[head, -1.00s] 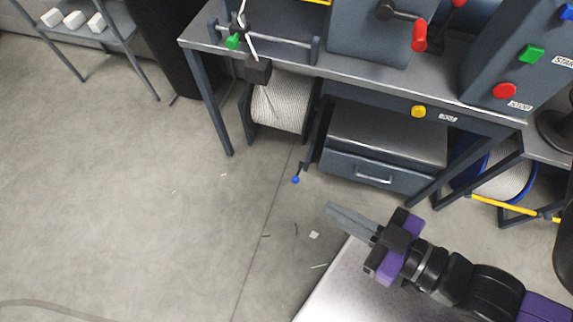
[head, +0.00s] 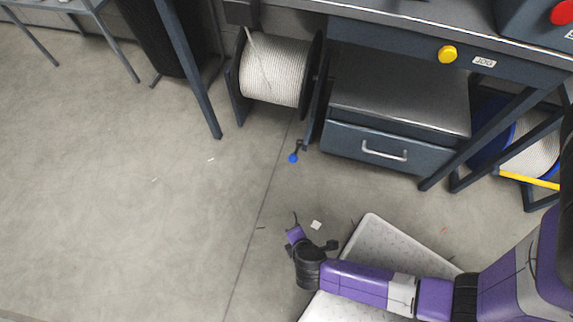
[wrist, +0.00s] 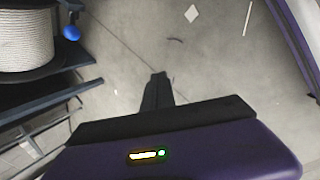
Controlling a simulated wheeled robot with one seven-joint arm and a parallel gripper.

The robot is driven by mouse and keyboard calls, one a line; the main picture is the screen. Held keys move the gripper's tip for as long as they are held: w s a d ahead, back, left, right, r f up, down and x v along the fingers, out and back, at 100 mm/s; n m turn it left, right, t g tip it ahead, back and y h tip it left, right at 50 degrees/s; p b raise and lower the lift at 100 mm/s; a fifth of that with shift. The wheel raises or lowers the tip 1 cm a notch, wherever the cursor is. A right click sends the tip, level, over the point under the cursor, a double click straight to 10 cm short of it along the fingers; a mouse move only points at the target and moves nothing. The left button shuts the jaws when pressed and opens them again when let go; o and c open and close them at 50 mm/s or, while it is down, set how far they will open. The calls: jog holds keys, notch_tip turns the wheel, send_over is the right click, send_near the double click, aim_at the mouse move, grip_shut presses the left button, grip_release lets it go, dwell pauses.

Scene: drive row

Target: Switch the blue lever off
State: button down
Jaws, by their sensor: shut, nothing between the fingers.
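The blue lever shows in the head view as a small blue knob (head: 293,158) on a short dark arm. It hangs low at the right side of the cable reel's stand, left of the drawer unit. In the wrist view the blue knob (wrist: 71,32) is at the upper left, beside the reel. My gripper (wrist: 157,80) is shut and empty, its fingers together in the middle of the wrist view. The fingers are apart from the lever, to its right in that view.
The reel of pale cable (head: 274,72) stands under the bench (head: 420,24), beside a bench leg (head: 189,70). The drawer unit (head: 390,146) is right of the lever. A yellow button (head: 447,54) is on the bench front.

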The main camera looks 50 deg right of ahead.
jog(key=w+d+f+n+g+h+b, duration=0.1)
jog(key=w+d+f+n+h+b, duration=0.2)
jog(key=w+d+f+h+b, duration=0.35)
jog(key=w+r+n+h+b, duration=0.1)
jog(key=w+r+h+b, duration=0.1)
jog(key=w, duration=0.6)
jog(key=shift+w+r+n+b, duration=0.3)
jog(key=shift+r+n+b, duration=0.15)
jog(key=shift+b, duration=0.25)
jog(key=shift+d+h, duration=0.15)
jog(key=shift+h, duration=0.1)
jog(key=w+d+b, duration=0.1)
jog(key=d+b, duration=0.2)
jog(key=d, duration=0.8)
jog(key=shift+w+d+f+b, duration=0.2)
jog(key=shift+w+f+b, duration=0.1)
jog(key=shift+w+b, duration=0.1)
jog(key=shift+r, duration=0.15)
